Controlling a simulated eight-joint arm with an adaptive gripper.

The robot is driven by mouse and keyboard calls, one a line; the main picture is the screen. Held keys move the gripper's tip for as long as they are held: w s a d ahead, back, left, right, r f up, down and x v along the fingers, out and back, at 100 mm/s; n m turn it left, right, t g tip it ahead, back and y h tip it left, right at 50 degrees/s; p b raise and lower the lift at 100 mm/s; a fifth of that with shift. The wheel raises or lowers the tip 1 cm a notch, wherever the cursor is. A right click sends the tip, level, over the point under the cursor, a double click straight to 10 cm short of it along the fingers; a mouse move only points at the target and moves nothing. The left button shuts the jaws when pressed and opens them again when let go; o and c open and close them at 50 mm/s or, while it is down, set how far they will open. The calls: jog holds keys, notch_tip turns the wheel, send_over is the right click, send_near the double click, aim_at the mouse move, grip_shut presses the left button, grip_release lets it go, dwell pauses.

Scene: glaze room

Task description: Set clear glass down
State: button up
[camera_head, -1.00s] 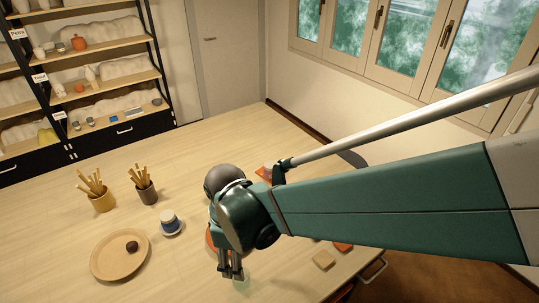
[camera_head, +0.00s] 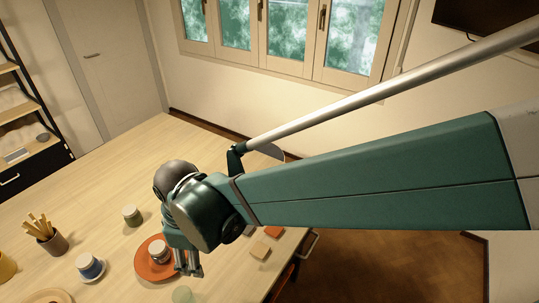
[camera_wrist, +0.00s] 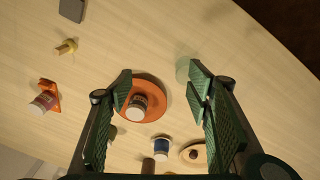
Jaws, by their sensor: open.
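The clear glass (camera_head: 182,294), pale green and see-through, stands on the wooden table (camera_head: 110,190) near the bottom edge of the head view. In the wrist view the clear glass (camera_wrist: 182,69) is just beyond one fingertip, which partly covers it. My gripper (camera_head: 189,271) is a little above and apart from the glass in the head view. In the wrist view my gripper (camera_wrist: 160,86) has its fingers spread wide with nothing held between them.
An orange plate (camera_head: 144,272) with a small jar (camera_head: 158,251) lies close beside my gripper. A blue cup (camera_head: 90,267), a grey-green jar (camera_head: 131,215) and a dark pot of sticks (camera_head: 52,243) stand further left. Small tiles (camera_head: 260,249) lie near the right table edge.

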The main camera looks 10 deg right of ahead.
jog(key=d+r+m+t, duration=0.2)
jog(key=d+m, duration=0.3)
jog(key=d, duration=0.5)
jog(key=d+r+m+t, duration=0.2)
jog(key=d+r+m, duration=0.2)
jog(key=d, duration=0.7)
jog(key=d+r+m+t, duration=0.2)
jog(key=d+r+m, duration=0.3)
jog(key=d, duration=0.6)
jog(key=shift+m+h, duration=0.3)
jog(key=shift+h, duration=0.1)
jog(key=shift+f, duration=0.1)
notch_tip(320, 180, down, 8)
jog(key=b, duration=0.8)
